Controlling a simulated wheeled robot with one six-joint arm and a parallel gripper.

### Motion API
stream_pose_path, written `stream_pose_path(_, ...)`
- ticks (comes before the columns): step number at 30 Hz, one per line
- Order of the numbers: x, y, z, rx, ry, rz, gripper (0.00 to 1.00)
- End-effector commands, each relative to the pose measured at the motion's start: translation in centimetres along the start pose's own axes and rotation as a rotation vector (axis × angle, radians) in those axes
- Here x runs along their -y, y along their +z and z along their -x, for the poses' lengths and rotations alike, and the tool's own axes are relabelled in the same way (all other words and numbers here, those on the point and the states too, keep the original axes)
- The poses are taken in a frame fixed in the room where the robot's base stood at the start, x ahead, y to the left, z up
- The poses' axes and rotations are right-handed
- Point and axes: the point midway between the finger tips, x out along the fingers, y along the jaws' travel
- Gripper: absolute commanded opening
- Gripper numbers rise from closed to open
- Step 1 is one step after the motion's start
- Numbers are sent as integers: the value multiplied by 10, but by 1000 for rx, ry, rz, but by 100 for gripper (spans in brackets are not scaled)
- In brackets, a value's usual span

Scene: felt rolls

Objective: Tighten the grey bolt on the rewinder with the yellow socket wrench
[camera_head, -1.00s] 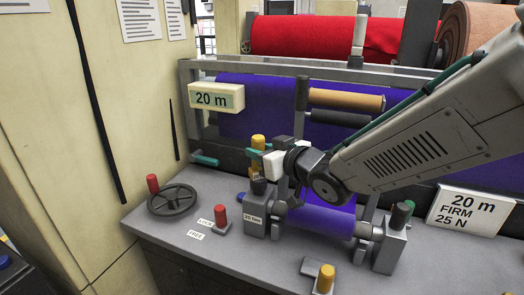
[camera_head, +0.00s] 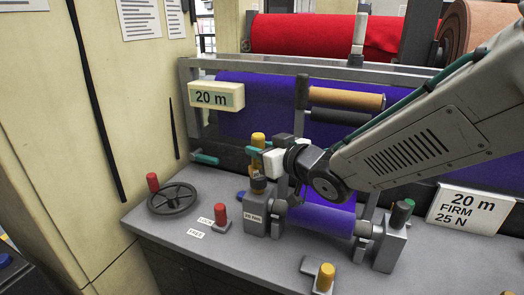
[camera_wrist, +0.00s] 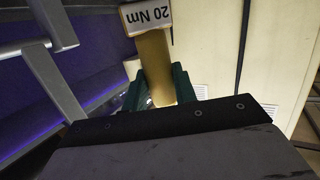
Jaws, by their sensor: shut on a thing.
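My gripper (camera_head: 258,150) is shut on the yellow socket wrench (camera_head: 258,139). The wrench stands roughly upright in the jaws above the left block of the rewinder. The left block (camera_head: 255,215) carries a small label and a dark grey cylindrical top (camera_head: 258,186), which may be the grey bolt. I cannot tell whether the wrench's lower end touches it. A purple roll (camera_head: 322,220) lies between the left and right blocks.
A handwheel (camera_head: 172,200) and a red-topped lever (camera_head: 221,215) stand on the bench at left. A yellow-topped part (camera_head: 325,278) is at the front edge.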

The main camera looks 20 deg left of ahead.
Motion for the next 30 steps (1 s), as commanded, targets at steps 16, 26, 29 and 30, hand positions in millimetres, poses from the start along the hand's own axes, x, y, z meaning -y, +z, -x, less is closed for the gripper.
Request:
stream_pose_path(16,0,-35,7,-5,0,2,0)
stream_pose_path(26,0,-54,11,-4,0,1,0)
stream_pose_path(29,0,-60,12,-4,0,3,0)
stream_pose_path(30,0,-62,12,-5,0,3,0)
